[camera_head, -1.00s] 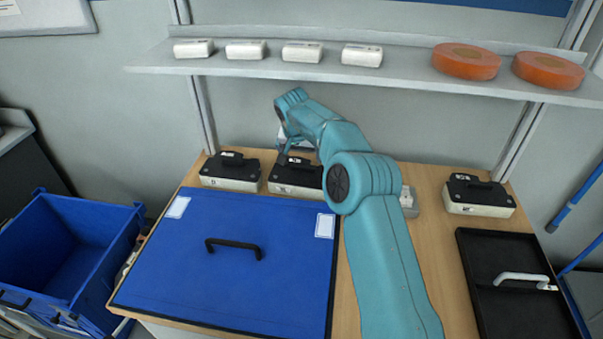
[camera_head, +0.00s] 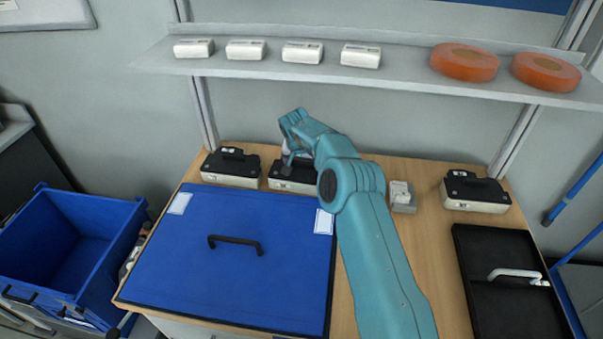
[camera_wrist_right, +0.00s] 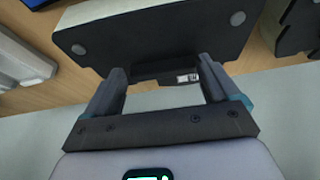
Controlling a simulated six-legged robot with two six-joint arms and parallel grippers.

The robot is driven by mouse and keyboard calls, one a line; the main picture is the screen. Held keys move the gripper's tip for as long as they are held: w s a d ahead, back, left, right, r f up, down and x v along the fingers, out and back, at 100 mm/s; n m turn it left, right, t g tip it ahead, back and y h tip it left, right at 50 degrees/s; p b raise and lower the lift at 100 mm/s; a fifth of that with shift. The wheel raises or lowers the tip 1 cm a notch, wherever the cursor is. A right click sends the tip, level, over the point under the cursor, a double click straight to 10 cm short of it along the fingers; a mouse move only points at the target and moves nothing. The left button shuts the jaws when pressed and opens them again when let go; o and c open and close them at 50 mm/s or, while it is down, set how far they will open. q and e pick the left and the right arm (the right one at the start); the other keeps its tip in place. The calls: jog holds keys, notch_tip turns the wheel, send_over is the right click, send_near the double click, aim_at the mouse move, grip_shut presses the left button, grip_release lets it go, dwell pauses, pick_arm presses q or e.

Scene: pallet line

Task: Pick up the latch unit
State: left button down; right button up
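Several look-alike units with black tops and off-white bases stand on the wooden table; I take one of these as the latch unit and cannot tell which is named. The middle unit (camera_head: 290,181) is under my right gripper (camera_head: 290,157), its right part hidden by my arm. In the right wrist view this unit (camera_wrist_right: 160,35) fills the top, and my right gripper (camera_wrist_right: 160,78) is open. Its two fingers appear on either side of the black handle; contact is not clear. Other units stand at the left (camera_head: 231,167) and right (camera_head: 475,191). My left gripper is not in view.
A blue panel (camera_head: 200,285) with a black handle covers the left tabletop. A black tray (camera_head: 500,310) with a white handle is at the right. A grey block (camera_head: 402,203) stands beside my arm. A shelf (camera_head: 400,82) overhangs the back. A blue bin (camera_head: 85,285) is at left.

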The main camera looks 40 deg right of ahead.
jog(key=shift+w+f, duration=0.1)
jog(key=shift+w, duration=0.05)
jog(key=c, duration=1)
jog(key=shift+c, duration=0.5)
